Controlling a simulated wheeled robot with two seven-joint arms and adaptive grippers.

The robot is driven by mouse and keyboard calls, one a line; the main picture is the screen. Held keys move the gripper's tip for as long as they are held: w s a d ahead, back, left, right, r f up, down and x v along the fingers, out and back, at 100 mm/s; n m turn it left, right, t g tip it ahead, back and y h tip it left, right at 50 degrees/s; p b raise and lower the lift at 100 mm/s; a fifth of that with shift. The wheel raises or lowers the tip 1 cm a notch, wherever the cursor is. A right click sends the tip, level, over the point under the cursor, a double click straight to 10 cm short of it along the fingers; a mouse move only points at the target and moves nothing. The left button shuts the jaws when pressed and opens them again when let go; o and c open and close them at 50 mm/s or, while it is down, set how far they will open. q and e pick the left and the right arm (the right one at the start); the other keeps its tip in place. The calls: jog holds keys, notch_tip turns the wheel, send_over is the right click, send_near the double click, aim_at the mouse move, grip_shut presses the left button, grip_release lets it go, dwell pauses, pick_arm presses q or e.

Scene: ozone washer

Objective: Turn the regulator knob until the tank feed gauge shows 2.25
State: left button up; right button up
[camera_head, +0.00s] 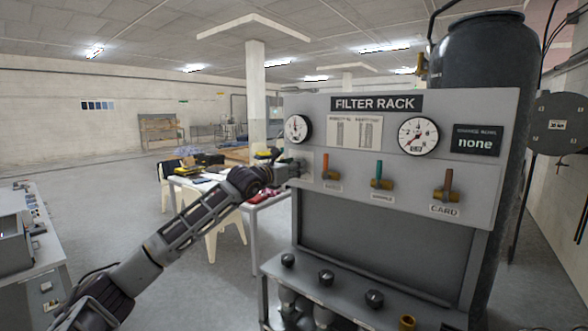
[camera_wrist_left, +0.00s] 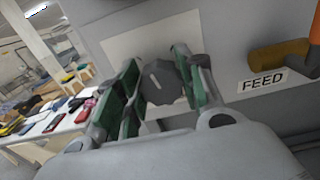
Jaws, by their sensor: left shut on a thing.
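My left gripper (camera_head: 288,170) reaches the left end of the filter rack panel. In the left wrist view its green-padded fingers (camera_wrist_left: 158,78) are shut on the grey regulator knob (camera_wrist_left: 166,84), one on each side. A pale line mark on the knob shows, tilted slightly from upright. In the head view the gripper hides the knob. A round white gauge (camera_head: 298,128) is above the gripper and a second gauge (camera_head: 418,136) is further right. Their labels and exact readings are too small to tell. My right gripper is not in view.
The panel (camera_head: 400,185) carries valves with orange (camera_head: 325,166), green (camera_head: 378,174) and brown (camera_head: 448,184) handles. The FEED label (camera_wrist_left: 263,80) and its valve (camera_wrist_left: 280,57) are close right of the gripper. Black knobs line the lower ledge. A cluttered table (camera_head: 262,201) stands behind my left arm.

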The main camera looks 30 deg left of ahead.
pick_arm(q)
jog(key=shift+f+m+b, duration=0.1)
jog(key=shift+m+b, duration=0.6)
jog(key=shift+b, duration=0.15)
jog(key=shift+m+b, duration=0.4)
jog(key=shift+b, duration=0.05)
jog(key=shift+d+m+b, duration=0.1)
jog(key=shift+m+b, duration=0.6)
jog(key=shift+m, duration=0.2)
jog(key=shift+m+b, duration=0.3)
jog(key=shift+m, duration=0.2)
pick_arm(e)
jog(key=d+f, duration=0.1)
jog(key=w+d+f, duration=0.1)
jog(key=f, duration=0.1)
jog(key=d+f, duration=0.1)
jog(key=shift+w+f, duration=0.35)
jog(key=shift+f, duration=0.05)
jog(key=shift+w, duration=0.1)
pick_arm(q)
jog(key=o, duration=1)
jog(key=shift+s, duration=0.15)
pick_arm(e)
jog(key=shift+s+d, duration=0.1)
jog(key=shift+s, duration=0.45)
